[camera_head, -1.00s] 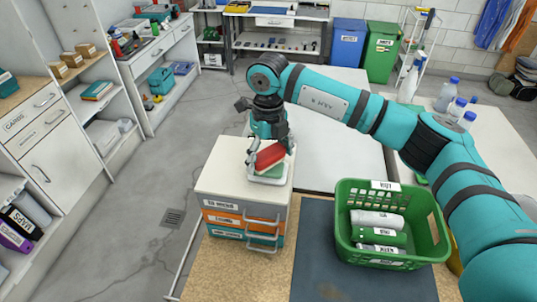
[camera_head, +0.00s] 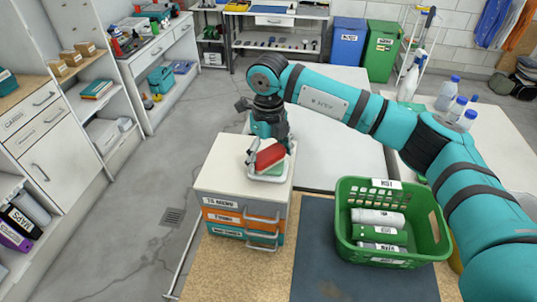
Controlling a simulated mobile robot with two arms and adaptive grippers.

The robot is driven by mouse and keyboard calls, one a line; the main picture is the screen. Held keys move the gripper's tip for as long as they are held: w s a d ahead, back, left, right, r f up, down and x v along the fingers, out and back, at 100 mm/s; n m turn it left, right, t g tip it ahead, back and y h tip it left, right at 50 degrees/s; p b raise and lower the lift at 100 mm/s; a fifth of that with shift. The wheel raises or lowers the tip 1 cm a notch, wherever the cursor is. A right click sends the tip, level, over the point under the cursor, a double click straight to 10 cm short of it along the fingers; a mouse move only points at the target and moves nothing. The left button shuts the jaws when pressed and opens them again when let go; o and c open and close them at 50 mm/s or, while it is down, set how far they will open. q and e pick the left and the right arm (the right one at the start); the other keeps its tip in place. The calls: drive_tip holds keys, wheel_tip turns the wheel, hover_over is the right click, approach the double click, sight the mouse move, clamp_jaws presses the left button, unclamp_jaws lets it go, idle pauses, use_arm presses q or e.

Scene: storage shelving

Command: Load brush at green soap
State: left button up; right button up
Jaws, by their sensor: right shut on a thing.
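My right gripper (camera_head: 268,147) points down above the drawer unit's white top. It is shut on a red brush (camera_head: 270,156), which it holds tilted; the fingers partly cover it. Right under the brush is the green soap (camera_head: 277,169) in a shallow white dish (camera_head: 268,179). The brush overlaps the soap in the picture; I cannot tell whether they touch. My left gripper is not in view.
The drawer unit (camera_head: 233,186) has grey, orange and teal drawers with handles. A green basket (camera_head: 394,258) with several rolled or cylindrical items stands to its right. The unit's left top is clear.

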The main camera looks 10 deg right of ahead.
sight(270, 154)
drive_tip(key=shift+f, duration=0.1)
idle(1.2)
drive_tip(key=shift+r+p, duration=1.35)
drive_tip(key=shift+r, duration=2.25)
drive_tip(key=shift+f, duration=0.15)
drive_tip(key=shift+s+d+f+n, duration=0.15)
drive_tip(key=shift+s+f+n, duration=0.1)
drive_tip(key=shift+n, duration=0.25)
drive_tip(key=s+d+f+n+b, duration=0.2)
drive_tip(key=s+f+n, duration=0.3)
drive_tip(key=s+n, duration=0.4)
drive_tip(key=s+d+f+n+b, duration=0.3)
drive_tip(key=s+n, duration=0.6)
drive_tip(key=n, duration=1.1)
wheel_tip(270, 154, down, 2)
drive_tip(key=shift+s+d+f+n, duration=0.2)
drive_tip(key=shift+s+d+n, duration=0.1)
drive_tip(key=shift+d, duration=0.8)
